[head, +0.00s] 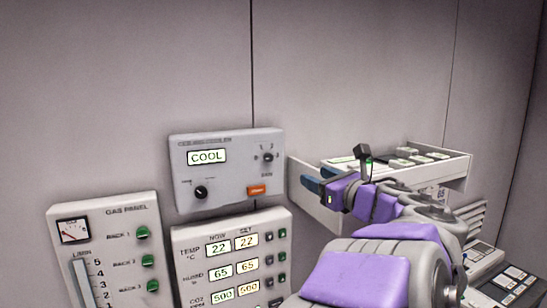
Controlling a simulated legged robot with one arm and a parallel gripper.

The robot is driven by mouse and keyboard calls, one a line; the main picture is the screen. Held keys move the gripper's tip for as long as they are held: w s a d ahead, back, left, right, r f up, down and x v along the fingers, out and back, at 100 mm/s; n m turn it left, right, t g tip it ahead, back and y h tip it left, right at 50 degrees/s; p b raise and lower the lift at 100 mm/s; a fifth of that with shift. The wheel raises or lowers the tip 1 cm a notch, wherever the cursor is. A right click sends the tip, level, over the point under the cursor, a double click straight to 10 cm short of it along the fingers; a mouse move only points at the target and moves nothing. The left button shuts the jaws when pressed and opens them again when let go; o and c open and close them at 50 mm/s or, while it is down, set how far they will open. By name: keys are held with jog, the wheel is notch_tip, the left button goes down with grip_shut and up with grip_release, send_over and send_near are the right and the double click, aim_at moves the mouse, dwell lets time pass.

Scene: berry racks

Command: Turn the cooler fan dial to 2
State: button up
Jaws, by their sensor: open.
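The cooler panel (228,172) is a grey box on the wall with a display reading COOL. A round black dial (267,157) with small marks around it sits at its upper right. A second black dial (201,192) sits at its lower left. The lettering is too small to read, so I cannot tell for sure which is the fan dial or its setting. My gripper (310,189) is open, to the right of the panel and apart from both dials. Its fingers point left, and I see nothing between them.
An orange switch (257,190) is on the panel's lower right. Below are a climate panel (186,246) with number displays and a gas panel (120,209) with green knobs. A white tray (452,172) with several small items stands behind my arm. The wall above is bare.

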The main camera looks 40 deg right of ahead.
send_near(270, 159)
jog(key=s+a, duration=0.2)
jog(key=a, duration=0.1)
jog(key=w, duration=0.3)
jog(key=w+d+p, duration=0.1)
jog(key=w, duration=0.2)
jog(key=w+d+p, duration=0.1)
jog(key=w, duration=0.3)
jog(key=shift+d+r, duration=0.2)
jog(key=shift+d, duration=0.05)
jog(key=shift+d+f, duration=0.15)
jog(key=shift+d, duration=0.4)
jog(key=shift+d+f, duration=0.15)
jog(key=shift+d, duration=0.4)
jog(key=shift+c, duration=0.3)
jog(key=shift+w+d, duration=0.1)
jog(key=shift+d, duration=0.25)
jog(key=shift+c, duration=1.6)
jog(key=shift+a+r, duration=0.1)
jog(key=shift+a, duration=0.5)
jog(key=shift+c, duration=1.4)
jog(key=shift+d, duration=0.1)
grip_shut()
